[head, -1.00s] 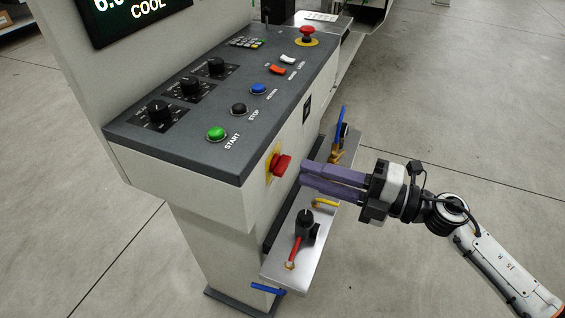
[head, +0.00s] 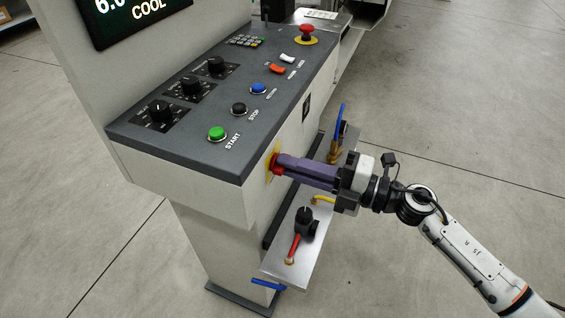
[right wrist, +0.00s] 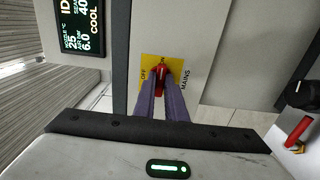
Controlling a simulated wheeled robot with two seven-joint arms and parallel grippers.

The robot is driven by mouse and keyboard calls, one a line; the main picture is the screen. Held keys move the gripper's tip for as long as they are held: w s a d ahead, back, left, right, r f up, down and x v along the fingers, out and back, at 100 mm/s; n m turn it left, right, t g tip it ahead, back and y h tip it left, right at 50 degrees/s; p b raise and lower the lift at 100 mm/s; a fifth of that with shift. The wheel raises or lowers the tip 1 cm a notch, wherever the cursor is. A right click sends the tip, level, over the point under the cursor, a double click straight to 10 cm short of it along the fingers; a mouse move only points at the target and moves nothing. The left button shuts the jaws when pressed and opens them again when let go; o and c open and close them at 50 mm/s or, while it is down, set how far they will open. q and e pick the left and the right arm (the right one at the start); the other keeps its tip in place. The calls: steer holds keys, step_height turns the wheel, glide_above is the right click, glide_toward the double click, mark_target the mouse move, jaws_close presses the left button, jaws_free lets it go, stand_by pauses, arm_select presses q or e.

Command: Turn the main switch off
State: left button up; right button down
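The main switch is a red handle (right wrist: 161,75) on a yellow plate (right wrist: 149,64) marked OFF, ON and MAINS. In the right wrist view the handle stands upright, towards ON, with OFF on the left. In the head view the red handle (head: 276,164) shows on the cabinet's side face, partly hidden by my fingers. My right gripper (head: 281,164) has its purple fingers on both sides of the handle and looks shut on it. The fingers also show in the right wrist view (right wrist: 161,90). My left gripper is out of view.
The sloping console (head: 215,115) above carries knobs, a green start button (head: 217,133) and a red emergency button (head: 307,34). Open floor lies to the right.

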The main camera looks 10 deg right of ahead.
arm_select(q)
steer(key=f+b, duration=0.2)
steer(key=b, duration=0.2)
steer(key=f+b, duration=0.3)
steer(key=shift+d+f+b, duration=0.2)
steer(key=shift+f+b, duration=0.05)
steer(key=shift+b, duration=0.1)
arm_select(e)
steer(key=n, duration=1)
steer(key=shift+a, duration=0.15)
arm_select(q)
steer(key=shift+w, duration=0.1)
arm_select(e)
steer(key=c, duration=2)
jaws_free()
steer(key=shift+s, duration=0.1)
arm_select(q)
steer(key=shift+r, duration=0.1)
